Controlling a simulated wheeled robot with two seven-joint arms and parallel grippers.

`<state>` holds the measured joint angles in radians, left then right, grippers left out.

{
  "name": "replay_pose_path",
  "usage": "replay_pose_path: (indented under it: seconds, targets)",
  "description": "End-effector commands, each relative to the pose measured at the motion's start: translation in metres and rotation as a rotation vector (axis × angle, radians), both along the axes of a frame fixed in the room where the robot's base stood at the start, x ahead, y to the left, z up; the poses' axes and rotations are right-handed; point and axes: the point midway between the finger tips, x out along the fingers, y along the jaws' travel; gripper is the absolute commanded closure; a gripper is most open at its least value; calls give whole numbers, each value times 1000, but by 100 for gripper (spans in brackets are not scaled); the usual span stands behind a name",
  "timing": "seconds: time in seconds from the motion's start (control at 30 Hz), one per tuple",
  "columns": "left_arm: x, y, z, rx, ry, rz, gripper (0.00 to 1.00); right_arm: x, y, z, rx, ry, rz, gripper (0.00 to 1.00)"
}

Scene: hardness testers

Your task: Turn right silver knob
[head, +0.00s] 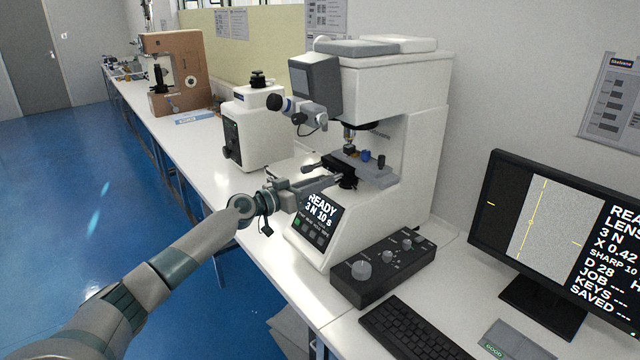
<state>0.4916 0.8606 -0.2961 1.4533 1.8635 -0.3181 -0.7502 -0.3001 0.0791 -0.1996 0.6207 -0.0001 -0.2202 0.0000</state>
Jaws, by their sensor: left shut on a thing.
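A white hardness tester (395,85) stands on the bench, with a small stage (375,172) under its lens. My left gripper (334,180) reaches in from the left to the front of this stage. It is shut on a small knob at the stage's front, mostly hidden by the fingers, so its colour is unclear. A dark round part (348,183) is just beside the fingertips. A black control box (385,275) in front of the tester carries several silver knobs, the largest (361,268) at its left; no gripper touches them. My right gripper is not in view.
A lit screen (318,218) on the tester's base lies just under my left gripper. A monitor (550,240) and keyboard (410,330) are at the right. A smaller white instrument (250,130) and a brown machine (175,70) stand farther back. Floor left of the bench is clear.

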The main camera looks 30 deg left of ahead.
Motion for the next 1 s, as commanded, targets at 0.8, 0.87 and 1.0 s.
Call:
replay_pose_path:
  seconds: [0.8,0.87,1.0]
  targets:
    - [0,1,1,-493,181,2,100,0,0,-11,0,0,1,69]
    - [0,1,1,-546,201,2,100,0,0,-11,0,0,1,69]
    - [0,1,2,-672,247,2,100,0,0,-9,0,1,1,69]
